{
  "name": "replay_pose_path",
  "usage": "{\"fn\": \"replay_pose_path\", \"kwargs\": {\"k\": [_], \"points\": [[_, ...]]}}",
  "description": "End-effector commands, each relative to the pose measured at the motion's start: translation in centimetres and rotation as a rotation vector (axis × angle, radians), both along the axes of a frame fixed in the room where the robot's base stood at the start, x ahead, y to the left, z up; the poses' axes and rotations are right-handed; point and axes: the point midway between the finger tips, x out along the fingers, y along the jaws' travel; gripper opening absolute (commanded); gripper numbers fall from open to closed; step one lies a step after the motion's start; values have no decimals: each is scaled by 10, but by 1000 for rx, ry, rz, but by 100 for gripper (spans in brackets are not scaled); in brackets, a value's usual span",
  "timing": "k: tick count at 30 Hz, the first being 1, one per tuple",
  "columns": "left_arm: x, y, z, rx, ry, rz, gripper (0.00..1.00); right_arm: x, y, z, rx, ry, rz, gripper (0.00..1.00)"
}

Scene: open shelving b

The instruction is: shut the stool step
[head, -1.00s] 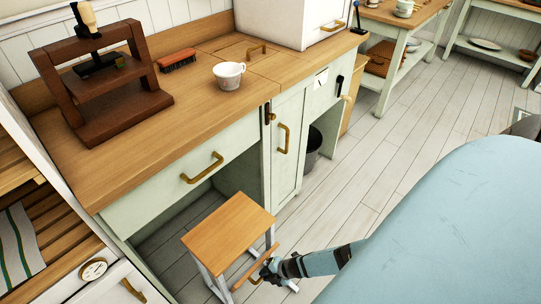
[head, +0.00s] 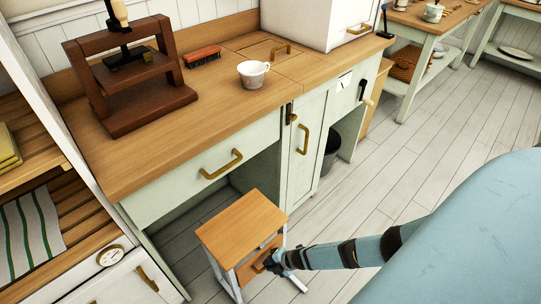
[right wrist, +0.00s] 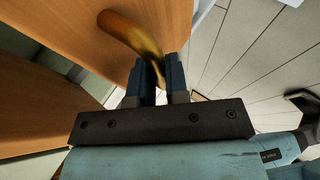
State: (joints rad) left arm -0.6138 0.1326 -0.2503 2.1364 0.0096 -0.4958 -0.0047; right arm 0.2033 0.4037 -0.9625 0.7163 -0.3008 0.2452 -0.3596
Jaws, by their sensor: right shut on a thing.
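The stool has a wooden top (head: 240,222) and pale legs, and stands upright on the floor in front of the counter in the head view. Its wooden step (head: 256,266) hangs steeply below the top, on the side facing my right arm. A curved brass handle (right wrist: 131,34) on the step shows in the right wrist view. My right gripper (head: 271,262) is at the step and shut on this handle; its fingers also show in the right wrist view (right wrist: 160,75). The gripper partly hides the step in the head view. My left gripper is not in view.
The counter (head: 180,135) with its drawer (head: 205,175) stands just behind the stool. A cup (head: 252,74) and a brush (head: 202,58) rest on it. A dark bin (head: 331,150) is under the counter. The floor (head: 400,160) to the right is clear.

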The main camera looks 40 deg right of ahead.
Motion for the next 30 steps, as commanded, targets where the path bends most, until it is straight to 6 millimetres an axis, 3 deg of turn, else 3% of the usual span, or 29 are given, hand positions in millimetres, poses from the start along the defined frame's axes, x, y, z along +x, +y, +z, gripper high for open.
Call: {"fn": "replay_pose_path", "kwargs": {"k": [2,3,6,17,25,30], "points": [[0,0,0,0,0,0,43,3,2,2,4,-6,1,0],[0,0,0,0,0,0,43,3,2,2,4,-6,1,17],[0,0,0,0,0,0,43,3,1,2,4,-4,0,40],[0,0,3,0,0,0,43,1,-1,5,2,-4,-1,40],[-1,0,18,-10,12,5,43,-26,-21,39,1,-1,1,40],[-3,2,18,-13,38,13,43,-49,-37,66,1,0,1,40]]}}
